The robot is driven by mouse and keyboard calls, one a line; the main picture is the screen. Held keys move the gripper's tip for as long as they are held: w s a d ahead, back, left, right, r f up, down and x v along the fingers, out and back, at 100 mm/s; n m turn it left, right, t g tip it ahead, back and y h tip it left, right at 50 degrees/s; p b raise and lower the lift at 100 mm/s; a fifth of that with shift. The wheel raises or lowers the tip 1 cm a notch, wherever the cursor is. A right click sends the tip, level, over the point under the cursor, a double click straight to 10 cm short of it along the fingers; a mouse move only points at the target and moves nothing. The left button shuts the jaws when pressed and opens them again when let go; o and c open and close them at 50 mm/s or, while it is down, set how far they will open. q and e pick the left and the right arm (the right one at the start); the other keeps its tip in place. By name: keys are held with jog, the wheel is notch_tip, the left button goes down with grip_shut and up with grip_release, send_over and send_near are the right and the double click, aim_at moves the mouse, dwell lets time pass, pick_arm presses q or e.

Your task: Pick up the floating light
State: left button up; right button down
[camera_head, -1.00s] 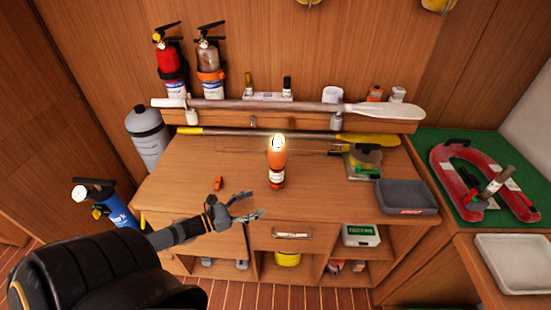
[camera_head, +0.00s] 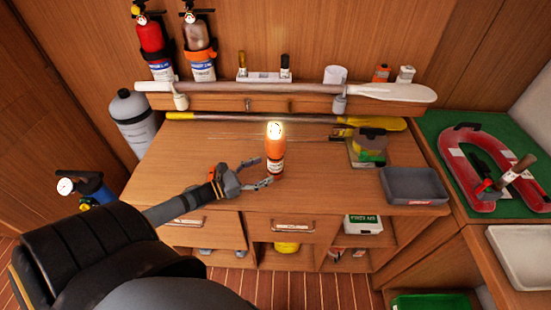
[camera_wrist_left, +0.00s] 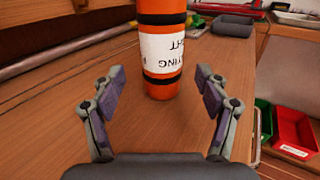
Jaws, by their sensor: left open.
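The floating light (camera_head: 275,152) is an orange cylinder with dark bands, a white label and a glowing top. It stands upright on the wooden desk (camera_head: 210,150), near the middle. In the left wrist view the light (camera_wrist_left: 162,50) stands straight ahead, beyond the fingertips, with its top cut off by the frame. My left gripper (camera_head: 262,174) is just left of the light's lower part in the head view. In the left wrist view its two fingers (camera_wrist_left: 160,88) are spread wide with nothing between them. My right gripper is not in view.
A grey tray (camera_head: 414,187) and a clear-lidded box (camera_head: 368,147) are to the right on the desk. A yellow-ended paddle (camera_head: 375,123) lies behind the light. The desk left of the light is mostly clear.

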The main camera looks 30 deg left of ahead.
aim_at(269, 167)
pick_arm(q)
jog(key=shift+w+d, duration=0.1)
jog(key=shift+w, duration=0.05)
jog(key=x, duration=0.1)
jog(key=b+x, duration=0.1)
jog(key=x, duration=0.2)
jog(key=shift+d+r, duration=0.1)
jog(key=shift+r, duration=0.15)
jog(key=shift+w+d, duration=0.15)
jog(key=shift+w, duration=0.2)
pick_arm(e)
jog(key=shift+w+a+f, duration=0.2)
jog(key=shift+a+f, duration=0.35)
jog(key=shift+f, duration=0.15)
pick_arm(q)
jog(key=shift+s, duration=0.1)
jog(key=shift+c, duration=0.3)
jog(key=shift+c, duration=1.2)
grip_shut()
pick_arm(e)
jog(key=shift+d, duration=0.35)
